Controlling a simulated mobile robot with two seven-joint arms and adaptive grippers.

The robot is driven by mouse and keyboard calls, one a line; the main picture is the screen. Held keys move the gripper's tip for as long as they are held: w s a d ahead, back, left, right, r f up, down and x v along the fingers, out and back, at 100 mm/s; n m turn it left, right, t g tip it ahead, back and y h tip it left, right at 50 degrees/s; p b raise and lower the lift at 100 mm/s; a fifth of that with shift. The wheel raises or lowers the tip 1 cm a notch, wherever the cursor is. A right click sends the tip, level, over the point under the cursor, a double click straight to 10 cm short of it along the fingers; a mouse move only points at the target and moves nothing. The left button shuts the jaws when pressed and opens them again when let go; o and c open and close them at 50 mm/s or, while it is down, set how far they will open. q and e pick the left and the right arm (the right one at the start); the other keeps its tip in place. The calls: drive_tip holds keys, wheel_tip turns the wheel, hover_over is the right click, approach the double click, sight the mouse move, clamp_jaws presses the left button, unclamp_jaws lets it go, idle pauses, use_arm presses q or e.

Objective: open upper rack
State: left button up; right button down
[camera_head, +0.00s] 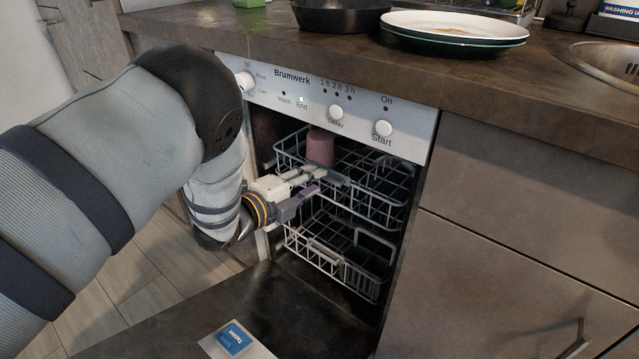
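The dishwasher's upper rack (384,211) is a grey wire basket inside the open dishwasher, below the control panel. A reddish cup (320,147) stands in it. My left gripper (322,181) reaches in from the left, at the front of the upper rack near its front edge. Its two fingers point right and overlap the rack's front in the picture. Whether they touch or grip the rack, and how far apart they are, I cannot tell. My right gripper is not in view.
The lower rack (339,259) sits below. The dishwasher door (170,326) is folded down in front, with a blue tablet packet (234,339) on it. The counter (290,50) above carries a dark pan (340,16) and plates (455,30). Closed drawers (530,210) stand right.

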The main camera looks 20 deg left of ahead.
use_arm(q)
drive_tip(key=shift+b+x, duration=0.3)
drive_tip(key=shift+x, duration=1.1)
clamp_jaws()
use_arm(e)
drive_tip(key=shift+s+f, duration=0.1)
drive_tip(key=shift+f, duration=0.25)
